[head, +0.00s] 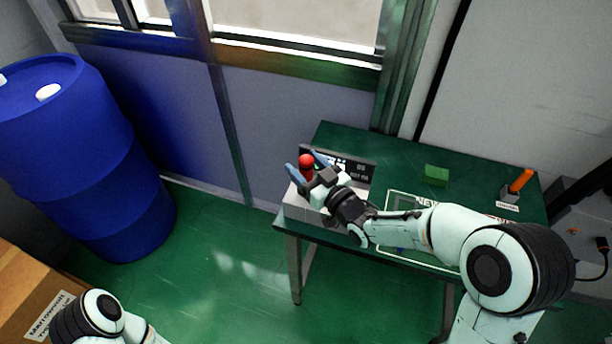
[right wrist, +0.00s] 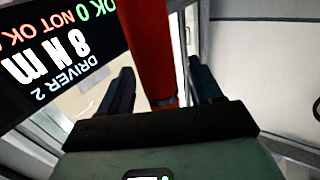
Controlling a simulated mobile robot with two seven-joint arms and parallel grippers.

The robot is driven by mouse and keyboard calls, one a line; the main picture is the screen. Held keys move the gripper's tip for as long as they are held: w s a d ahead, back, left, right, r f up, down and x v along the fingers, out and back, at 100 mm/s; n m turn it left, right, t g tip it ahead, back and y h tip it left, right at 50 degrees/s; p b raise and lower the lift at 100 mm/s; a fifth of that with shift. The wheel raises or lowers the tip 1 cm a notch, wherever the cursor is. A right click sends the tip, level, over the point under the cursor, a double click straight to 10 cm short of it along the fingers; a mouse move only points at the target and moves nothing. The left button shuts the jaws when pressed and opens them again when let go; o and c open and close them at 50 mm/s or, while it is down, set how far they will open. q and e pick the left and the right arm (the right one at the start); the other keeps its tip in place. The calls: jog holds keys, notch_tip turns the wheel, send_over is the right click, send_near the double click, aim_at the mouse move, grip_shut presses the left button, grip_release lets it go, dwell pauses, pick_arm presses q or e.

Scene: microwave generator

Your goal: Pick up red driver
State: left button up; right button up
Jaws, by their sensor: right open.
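The red driver (head: 306,161) stands at the left end of the green table, beside a dark display. In the right wrist view the red driver (right wrist: 148,45) shows as a red shaft running between my two fingers. My right gripper (head: 303,165) is open, with one finger on each side of the driver. In the right wrist view my right gripper (right wrist: 158,88) shows a gap between the fingers and the shaft. The driver's lower end is hidden behind the gripper. My left arm shows at the lower left; its gripper is out of view.
The dark display (right wrist: 55,55) reads "DRIVER 2" and "8 Nm". The green table (head: 405,160) also bears a green block (head: 436,173) and an orange driver (head: 522,180) in a stand. A blue barrel (head: 80,160) stands at left, a cardboard box (head: 25,285) at lower left.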

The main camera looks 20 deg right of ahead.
jog(key=c, duration=1.1)
jog(key=shift+r, duration=0.1)
